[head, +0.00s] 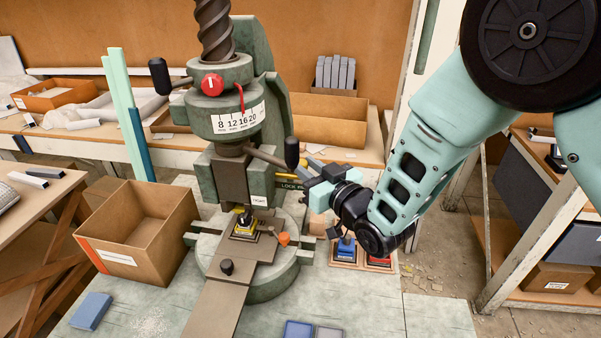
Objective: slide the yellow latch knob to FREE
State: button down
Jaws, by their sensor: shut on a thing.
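The green fly press (262,100) stands on the bench. A label plate (290,186) reading "LOCK" and the start of another word sits low on its right side. A small yellow piece (277,177) shows just above the plate, left of my gripper. My gripper (304,173) reaches in from the right, with its fingers at the right end of the plate. It is shut on the yellow latch knob, which the fingers mostly hide. The knob's exact place along the plate cannot be told.
A dark handle with a black grip (291,152) sticks out just above my fingers. Below are a round press table (275,286) with a yellow and black piece (245,226), and blue (346,249) and red (379,262) pieces on wooden trays. An open cardboard box (118,258) stands left.

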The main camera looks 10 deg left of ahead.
jog(key=c, duration=1.2)
grip_release()
jog(key=shift+d, duration=0.3)
jog(key=p+v, duration=0.5)
jog(key=v, duration=1.2)
jog(key=shift+s, duration=0.2)
